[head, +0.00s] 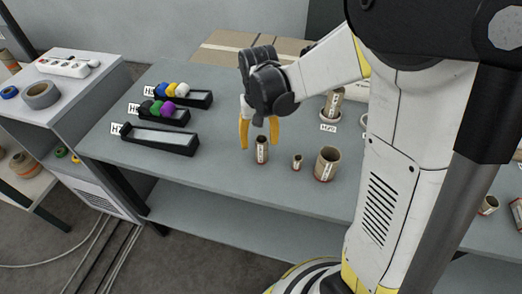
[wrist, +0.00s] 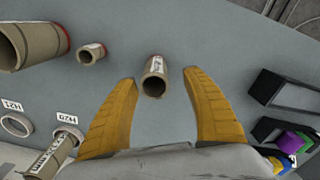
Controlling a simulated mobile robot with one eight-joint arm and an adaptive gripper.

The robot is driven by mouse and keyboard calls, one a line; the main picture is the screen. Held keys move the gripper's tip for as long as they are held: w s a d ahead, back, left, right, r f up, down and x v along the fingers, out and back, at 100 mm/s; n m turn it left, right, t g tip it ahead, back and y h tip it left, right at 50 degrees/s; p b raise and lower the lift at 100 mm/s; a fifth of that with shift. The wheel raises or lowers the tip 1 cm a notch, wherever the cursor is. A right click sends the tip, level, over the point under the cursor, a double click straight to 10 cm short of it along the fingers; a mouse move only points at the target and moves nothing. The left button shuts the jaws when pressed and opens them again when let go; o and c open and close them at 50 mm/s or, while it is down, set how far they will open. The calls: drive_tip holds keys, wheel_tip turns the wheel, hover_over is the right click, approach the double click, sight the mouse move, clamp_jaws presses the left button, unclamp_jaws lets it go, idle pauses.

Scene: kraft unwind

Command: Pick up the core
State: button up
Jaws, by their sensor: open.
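Several kraft cardboard cores stand on the grey table. One slim core (head: 262,150) stands upright just below my gripper (head: 258,132) in the head view. In the wrist view this core (wrist: 154,77) shows between and just beyond the tips of the two yellow fingers of my gripper (wrist: 158,82). The fingers are open and apart from it, with nothing held. A smaller core (head: 297,162) and a wide core (head: 327,164) stand to its right. Another core (head: 334,103) stands in a ring marker at the back.
Black trays stand at the left of the table (head: 225,180); the front tray (head: 160,138) is empty, and others hold coloured rolls (head: 165,108). A label H20 (head: 328,127) lies by the ring. Flat cardboard (head: 225,45) lies at the back. A side cabinet (head: 75,85) carries a power strip.

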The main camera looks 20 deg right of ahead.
sight(261, 150)
drive_tip(key=f, duration=0.1)
drive_tip(key=f+b, duration=0.2)
drive_tip(key=f, duration=0.1)
drive_tip(key=shift+s+d+f, duration=0.1)
drive_tip(key=shift+s+d, duration=0.15)
drive_tip(key=shift+d, duration=0.1)
drive_tip(key=shift+f, duration=0.35)
drive_tip(key=shift+r, duration=0.1)
drive_tip(key=c, duration=1.1)
drive_tip(key=shift+o, duration=0.2)
drive_tip(key=shift+r, duration=0.1)
